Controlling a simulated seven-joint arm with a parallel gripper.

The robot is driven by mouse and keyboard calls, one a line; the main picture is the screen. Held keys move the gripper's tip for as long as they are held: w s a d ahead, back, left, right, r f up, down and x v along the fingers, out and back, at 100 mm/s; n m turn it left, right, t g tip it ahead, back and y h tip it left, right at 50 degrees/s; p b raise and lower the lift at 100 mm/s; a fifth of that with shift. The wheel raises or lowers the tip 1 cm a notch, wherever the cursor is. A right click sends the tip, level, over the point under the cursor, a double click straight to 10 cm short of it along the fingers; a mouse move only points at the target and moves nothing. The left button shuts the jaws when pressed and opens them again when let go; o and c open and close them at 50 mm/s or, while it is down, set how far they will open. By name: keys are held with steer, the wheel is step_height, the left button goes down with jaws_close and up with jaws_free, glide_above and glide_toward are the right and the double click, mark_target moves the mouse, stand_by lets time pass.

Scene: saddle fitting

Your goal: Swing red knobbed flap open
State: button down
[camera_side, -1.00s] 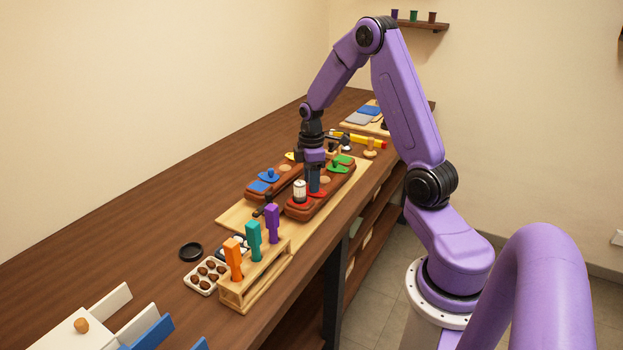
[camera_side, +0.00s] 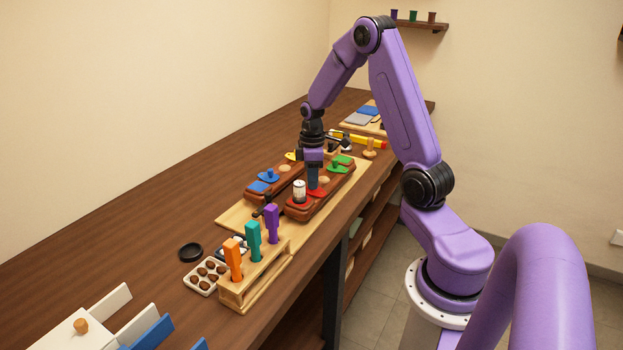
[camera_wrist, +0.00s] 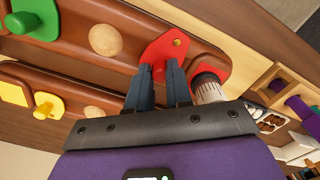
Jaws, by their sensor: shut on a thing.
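The red flap (camera_wrist: 172,44) lies on the front brown wooden saddle block in the wrist view, with a small pin near one end. Its red knob (camera_wrist: 159,70) sits between my fingertips. My gripper (camera_wrist: 160,75) is shut on this knob from above. In the side view the red flap (camera_side: 317,192) shows just below my gripper (camera_side: 313,186), and the fingers hide the knob there. A white cylinder with a dark top (camera_wrist: 208,88) stands right beside my fingers, over another red area of the block.
A green knobbed flap (camera_side: 335,168) and a round wooden knob (camera_wrist: 105,40) share the block. A second block with blue (camera_side: 268,175) and yellow flaps (camera_wrist: 45,105) lies parallel. A rack (camera_side: 255,270) with orange, teal and purple pegs stands nearer the camera.

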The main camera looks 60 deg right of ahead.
steer(key=m, duration=0.2)
steer(key=d+m, duration=0.1)
steer(key=m, duration=0.1)
steer(key=shift+s+d+m, duration=0.15)
steer(key=shift+s+m, duration=0.05)
steer(key=shift+m, duration=0.1)
steer(key=m, duration=0.3)
steer(key=s+d+m, duration=0.1)
steer(key=shift+m, duration=0.3)
steer(key=m, duration=0.2)
steer(key=s+m, duration=0.1)
steer(key=m, duration=0.2)
steer(key=shift+s+d, duration=0.2)
steer(key=shift+s+m, duration=0.3)
steer(key=shift+m, duration=0.85)
steer(key=shift+s+m, duration=0.3)
steer(key=shift+m, duration=0.85)
steer(key=c, duration=1)
jaws_free()
steer(key=shift+s, duration=0.1)
steer(key=shift+c, duration=0.2)
